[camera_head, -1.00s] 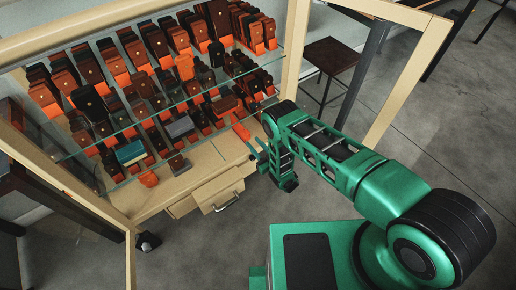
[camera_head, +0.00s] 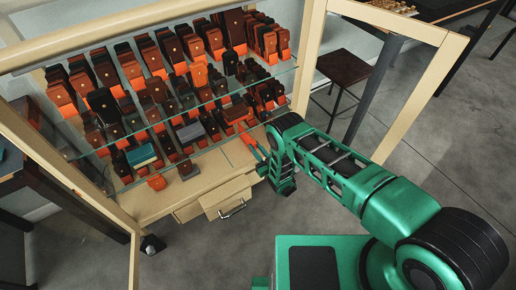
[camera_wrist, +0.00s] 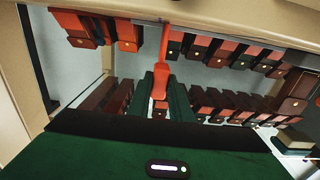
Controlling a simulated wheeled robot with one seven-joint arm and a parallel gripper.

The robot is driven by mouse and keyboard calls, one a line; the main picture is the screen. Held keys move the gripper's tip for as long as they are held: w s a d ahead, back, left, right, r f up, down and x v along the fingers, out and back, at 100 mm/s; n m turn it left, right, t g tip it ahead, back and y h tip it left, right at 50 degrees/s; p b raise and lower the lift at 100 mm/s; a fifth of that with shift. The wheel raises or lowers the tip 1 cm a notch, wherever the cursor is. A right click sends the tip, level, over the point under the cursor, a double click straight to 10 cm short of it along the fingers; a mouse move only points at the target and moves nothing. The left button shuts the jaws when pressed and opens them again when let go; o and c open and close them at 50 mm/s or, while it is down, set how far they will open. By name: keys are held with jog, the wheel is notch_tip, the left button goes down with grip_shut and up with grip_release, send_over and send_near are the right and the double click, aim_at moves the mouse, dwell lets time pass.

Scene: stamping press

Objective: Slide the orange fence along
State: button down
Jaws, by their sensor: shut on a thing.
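The orange fence (camera_wrist: 161,85) is a narrow upright orange piece in the middle of the wrist view. It stands between the two green fingers of my gripper (camera_wrist: 160,96), which is shut on it. In the head view the orange fence (camera_head: 247,139) shows as a short slanted bar at the right end of the cabinet's lower shelf. My gripper (camera_head: 262,160) is beside it, at the cabinet's front edge. The fingers partly hide the fence's lower part in the wrist view.
The open cabinet (camera_head: 160,205) has glass shelves with rows of dark and orange blocks close around the fence. A teal block (camera_head: 141,155) and a grey block (camera_head: 190,132) lie toward the front. A drawer (camera_head: 225,198) sits below. A stool (camera_head: 342,70) stands behind the right post.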

jog(key=shift+s+a+f, duration=0.1)
jog(key=shift+s+a, duration=1.1)
jog(key=shift+a, duration=0.45)
jog(key=shift+s+a, duration=1.2)
jog(key=shift+a, duration=0.45)
jog(key=shift+s+a+f, duration=0.1)
jog(key=shift+s+a, duration=1.1)
jog(key=shift+a, duration=0.45)
jog(key=c, duration=1.5)
grip_release()
jog(key=shift+w+r, duration=0.1)
jog(key=shift+r, duration=0.05)
jog(key=shift+c, duration=0.2)
jog(key=v, duration=1)
jog(key=shift+s+d, duration=0.25)
jog(key=shift+s, duration=0.05)
jog(key=shift+s, duration=0.1)
